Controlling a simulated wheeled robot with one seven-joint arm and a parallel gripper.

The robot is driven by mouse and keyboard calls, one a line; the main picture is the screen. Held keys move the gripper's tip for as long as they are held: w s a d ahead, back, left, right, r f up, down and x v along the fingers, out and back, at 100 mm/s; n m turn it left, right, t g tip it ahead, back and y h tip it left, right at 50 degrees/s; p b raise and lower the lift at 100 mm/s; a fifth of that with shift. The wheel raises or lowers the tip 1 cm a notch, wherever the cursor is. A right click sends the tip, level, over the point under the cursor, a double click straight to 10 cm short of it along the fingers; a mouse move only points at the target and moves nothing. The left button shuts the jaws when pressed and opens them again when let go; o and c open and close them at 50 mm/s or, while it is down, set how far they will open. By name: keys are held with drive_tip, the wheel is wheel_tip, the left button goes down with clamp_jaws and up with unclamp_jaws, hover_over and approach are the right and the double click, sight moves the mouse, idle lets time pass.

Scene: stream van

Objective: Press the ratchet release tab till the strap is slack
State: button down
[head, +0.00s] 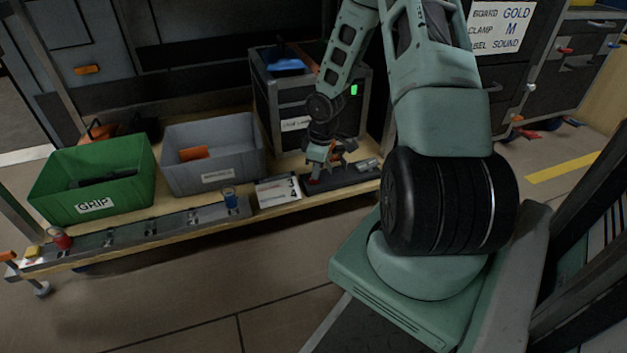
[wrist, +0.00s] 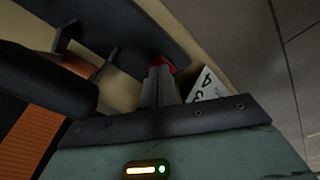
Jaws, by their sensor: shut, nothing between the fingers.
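The red tab (head: 314,181) sits at the left end of a dark base plate (head: 345,178) on the bench. In the wrist view the red tab (wrist: 160,62) shows just past my fingertips, which hide part of it. My gripper (head: 317,172) is shut and empty, pointing down at the tab; its closed fingers (wrist: 158,78) also show in the wrist view. I cannot tell whether they touch or press the tab. An orange ribbed band (wrist: 42,125), perhaps the strap, lies at the left beside a black cylinder (wrist: 45,80). Whether it is slack cannot be told.
A numbered white card (head: 278,190) stands just left of the plate, near my fingers. A grey bin (head: 215,178), a green GRIP bin (head: 92,208) and a dark crate (head: 262,95) stand on the bench. A blue can (head: 230,198) stands at the front edge.

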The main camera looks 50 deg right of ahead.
drive_tip(key=shift+f, duration=0.1)
drive_tip(key=shift+f+b, duration=0.5)
drive_tip(key=shift+f, duration=0.2)
drive_tip(key=shift+s+d+r+p, duration=0.1)
drive_tip(key=shift+s+r+p, duration=0.1)
drive_tip(key=shift+r+p, duration=0.2)
drive_tip(key=shift+s+d+r+p, duration=0.2)
drive_tip(key=shift+s+p, duration=0.25)
drive_tip(key=shift+s+d+r+p, duration=0.15)
drive_tip(key=shift+s+r+p, duration=0.05)
drive_tip(key=shift+s+p, duration=0.25)
drive_tip(key=shift+s+d, duration=0.15)
drive_tip(key=shift+s, duration=0.15)
drive_tip(key=shift+f, duration=0.1)
